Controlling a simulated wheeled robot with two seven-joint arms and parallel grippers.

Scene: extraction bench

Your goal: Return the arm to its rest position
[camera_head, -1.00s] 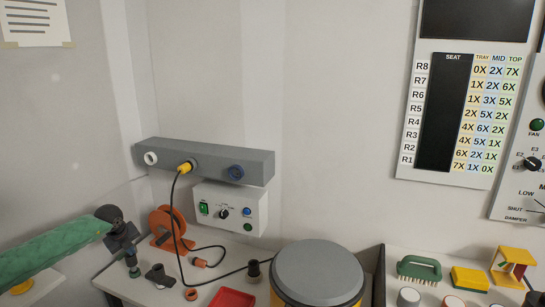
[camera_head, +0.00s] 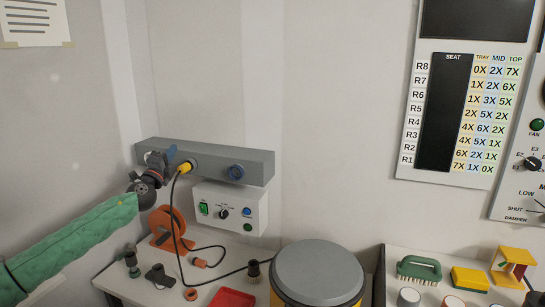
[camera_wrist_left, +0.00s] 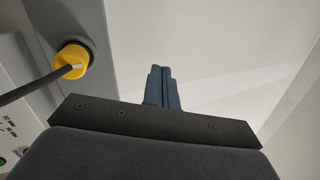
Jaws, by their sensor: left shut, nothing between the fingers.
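My left arm (camera_head: 75,245), in a green sleeve, reaches in from the left in the head view. The plug also shows at the left of the wrist view (camera_wrist_left: 72,62). My right gripper is not in view.
A white control box (camera_head: 230,208) hangs below. The black cable loops down to the bench.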

